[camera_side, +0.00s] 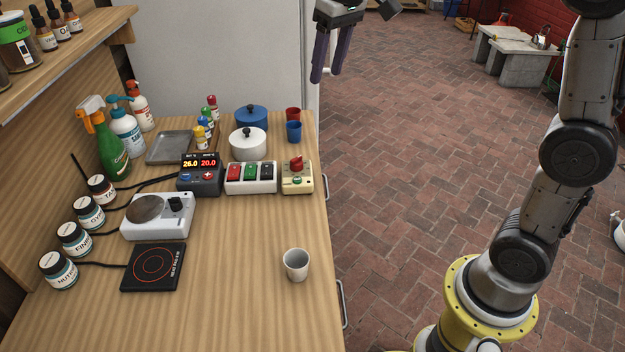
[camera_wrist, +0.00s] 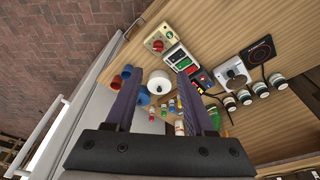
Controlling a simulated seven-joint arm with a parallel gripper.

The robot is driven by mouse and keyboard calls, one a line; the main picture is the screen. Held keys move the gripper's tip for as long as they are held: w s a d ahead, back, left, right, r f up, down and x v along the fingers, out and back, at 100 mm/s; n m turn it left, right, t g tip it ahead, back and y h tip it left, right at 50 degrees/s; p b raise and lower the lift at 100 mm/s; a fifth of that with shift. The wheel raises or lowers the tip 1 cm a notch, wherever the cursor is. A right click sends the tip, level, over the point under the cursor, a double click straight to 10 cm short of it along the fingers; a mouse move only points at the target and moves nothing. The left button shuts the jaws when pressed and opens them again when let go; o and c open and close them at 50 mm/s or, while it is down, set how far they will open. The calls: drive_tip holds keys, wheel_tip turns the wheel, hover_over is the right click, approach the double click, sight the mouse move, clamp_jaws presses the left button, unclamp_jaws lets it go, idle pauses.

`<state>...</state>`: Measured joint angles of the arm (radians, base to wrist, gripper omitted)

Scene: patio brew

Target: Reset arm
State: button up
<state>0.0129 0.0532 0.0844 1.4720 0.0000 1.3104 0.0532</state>
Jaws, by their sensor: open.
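My gripper (camera_side: 331,55) is raised at the top of the side view, above and behind the far right end of the wooden counter (camera_side: 245,310). Its two dark purple fingers point down and are apart, with nothing between them. In the wrist view my gripper (camera_wrist: 165,104) shows both fingers spread, with the counter well beyond them. The tips touch nothing that I can see. My arm's upper links run out of the top of the side view, so part of it is hidden.
A white cup (camera_side: 296,265) stands near the counter's right edge. A hot plate (camera_side: 153,267), a white stirrer (camera_side: 157,215), a switch box (camera_side: 251,178), pots (camera_side: 248,142) and bottles (camera_side: 107,145) crowd the left and back. Open brick floor (camera_side: 410,150) lies right of the counter.

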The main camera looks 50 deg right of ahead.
drive_tip(key=s+f+t, duration=0.3)
drive_tip(key=s, duration=1.7)
drive_tip(key=s+f, duration=0.4)
drive_tip(key=f, duration=0.2)
drive_tip(key=shift+a+f+n, duration=0.2)
drive_tip(key=shift+a+n, duration=0.05)
drive_tip(key=shift+n, duration=0.15)
